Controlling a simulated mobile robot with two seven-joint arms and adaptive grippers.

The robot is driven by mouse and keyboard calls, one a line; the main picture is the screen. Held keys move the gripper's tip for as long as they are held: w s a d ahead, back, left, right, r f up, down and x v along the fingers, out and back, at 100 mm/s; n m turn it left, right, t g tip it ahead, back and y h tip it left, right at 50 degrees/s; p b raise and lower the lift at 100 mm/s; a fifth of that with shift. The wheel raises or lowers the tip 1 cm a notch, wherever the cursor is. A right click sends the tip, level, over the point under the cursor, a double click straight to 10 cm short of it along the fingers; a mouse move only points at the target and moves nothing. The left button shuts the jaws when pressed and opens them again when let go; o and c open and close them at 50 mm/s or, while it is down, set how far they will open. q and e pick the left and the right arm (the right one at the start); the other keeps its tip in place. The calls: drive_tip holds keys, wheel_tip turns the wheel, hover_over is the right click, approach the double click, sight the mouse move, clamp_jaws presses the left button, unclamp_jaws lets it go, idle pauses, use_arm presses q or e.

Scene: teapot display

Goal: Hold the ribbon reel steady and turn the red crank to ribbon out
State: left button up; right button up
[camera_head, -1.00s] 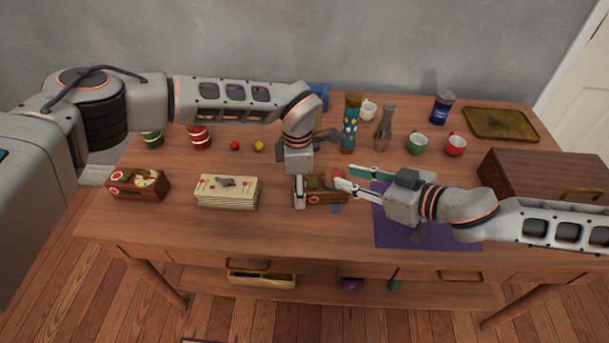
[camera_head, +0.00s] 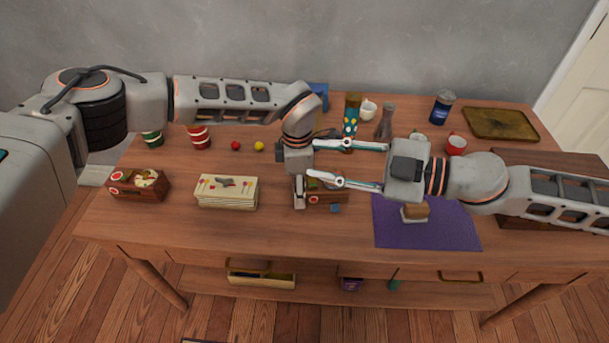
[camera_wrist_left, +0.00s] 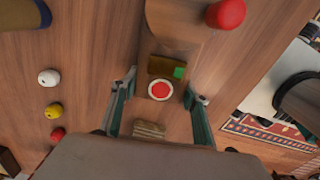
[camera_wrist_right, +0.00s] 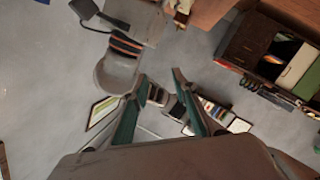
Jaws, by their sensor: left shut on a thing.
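A small wooden box with a red-and-white disc on its front, seemingly the ribbon reel (camera_head: 328,198), stands at the table's front middle. My left gripper (camera_head: 299,190) reaches down from above and is shut on it. In the left wrist view the left fingers (camera_wrist_left: 160,84) stand on either side of the disc (camera_wrist_left: 160,90). A red ball, likely the knob of the red crank (camera_wrist_left: 225,13), shows at that view's top edge. The crank is not clear in the head view. My right gripper (camera_head: 314,162) is wide open and empty, its fingers pointing left across the left gripper.
A purple mat (camera_head: 445,230) with a small brown-topped block (camera_head: 415,211) lies right of the reel. A pale stacked box (camera_head: 227,192) and a wooden box (camera_head: 138,184) stand left. A patterned bottle (camera_head: 351,122) and a glass bottle (camera_head: 384,121) stand behind the right gripper.

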drive_tip(key=s+a+n+g, duration=0.1)
drive_tip(key=n+g, duration=0.1)
drive_tip(key=n, duration=0.2)
drive_tip(key=s+a+n+g+h, duration=0.1)
drive_tip(key=s+n, duration=0.1)
drive_tip(key=n, duration=0.2)
drive_tip(key=s+a+n+g, duration=0.1)
drive_tip(key=n+g, duration=0.1)
drive_tip(key=n, duration=0.2)
drive_tip(key=shift+s+a+r+g, duration=0.1)
drive_tip(key=shift+s+a+g, duration=0.2)
drive_tip(key=shift+s+a, duration=0.05)
drive_tip(key=shift+s, duration=0.1)
wheel_tip(320, 180, down, 5)
drive_tip(key=s+d+n+h, duration=0.1)
drive_tip(key=n+h, duration=0.3)
drive_tip(key=h, duration=0.4)
drive_tip(key=w+d+r+t+h, duration=0.3)
drive_tip(key=w+d+t+h, duration=0.35)
drive_tip(key=w, duration=0.35)
drive_tip(key=shift+g+y, duration=0.35)
drive_tip(key=x, duration=1.1)
drive_tip(key=shift+f, duration=0.45)
